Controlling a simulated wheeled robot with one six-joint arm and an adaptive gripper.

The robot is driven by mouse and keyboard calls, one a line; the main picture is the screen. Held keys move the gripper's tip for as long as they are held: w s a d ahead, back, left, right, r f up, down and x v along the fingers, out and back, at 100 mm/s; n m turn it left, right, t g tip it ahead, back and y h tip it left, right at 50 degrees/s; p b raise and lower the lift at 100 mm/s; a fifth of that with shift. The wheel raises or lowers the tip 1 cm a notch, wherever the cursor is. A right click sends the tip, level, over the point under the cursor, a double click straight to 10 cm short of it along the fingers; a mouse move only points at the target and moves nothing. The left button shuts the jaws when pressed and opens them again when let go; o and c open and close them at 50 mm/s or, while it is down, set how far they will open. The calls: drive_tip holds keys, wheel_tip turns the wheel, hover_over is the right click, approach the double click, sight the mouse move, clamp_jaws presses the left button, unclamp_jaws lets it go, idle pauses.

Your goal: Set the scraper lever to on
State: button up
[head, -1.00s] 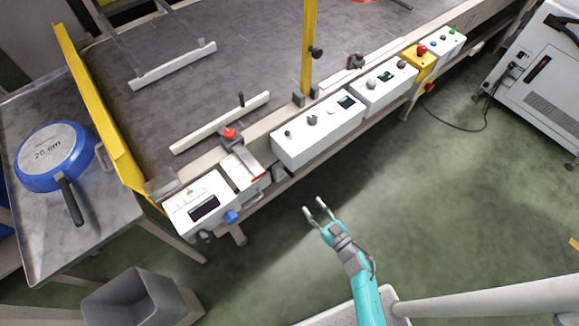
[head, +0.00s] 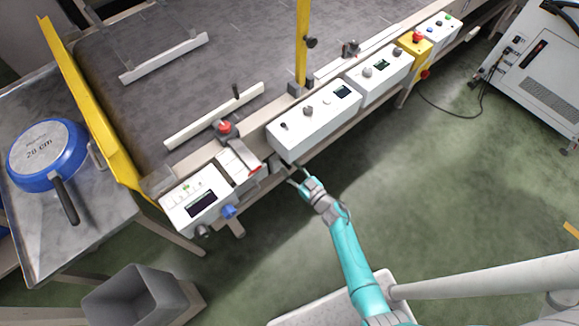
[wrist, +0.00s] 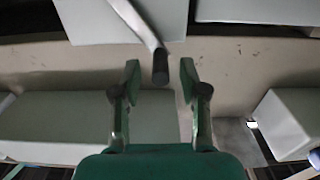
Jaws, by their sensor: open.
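In the wrist view a flat grey metal lever (wrist: 136,20) with a dark round end (wrist: 160,66) reaches down from a white box. Its end lies between the tips of my gripper (wrist: 160,78), with a gap on each side. I take it for the scraper lever; no label is readable. In the head view my gripper (head: 291,174) is open at the conveyor's front edge, just below the long white control box (head: 314,120). The lever is hard to make out there, and its on and off marks are not visible.
A white unit with a red-tipped part (head: 254,169) and a display box (head: 199,202) with a blue knob stand left of my gripper. A yellow box (head: 414,44) with a red button is farther right. A blue pan (head: 45,152) lies on the left metal table. A grey bin (head: 137,300) stands below.

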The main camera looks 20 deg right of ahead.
drive_tip(key=shift+w+a, duration=0.2)
drive_tip(key=shift+w, duration=0.25)
clamp_jaws()
drive_tip(key=shift+d+r, duration=0.1)
drive_tip(key=shift+d, duration=0.05)
drive_tip(key=w+d+m, duration=0.2)
drive_tip(key=d+m, duration=0.6)
drive_tip(key=m, duration=0.6)
drive_tip(key=shift+w, duration=0.35)
drive_tip(key=shift+d, duration=0.1)
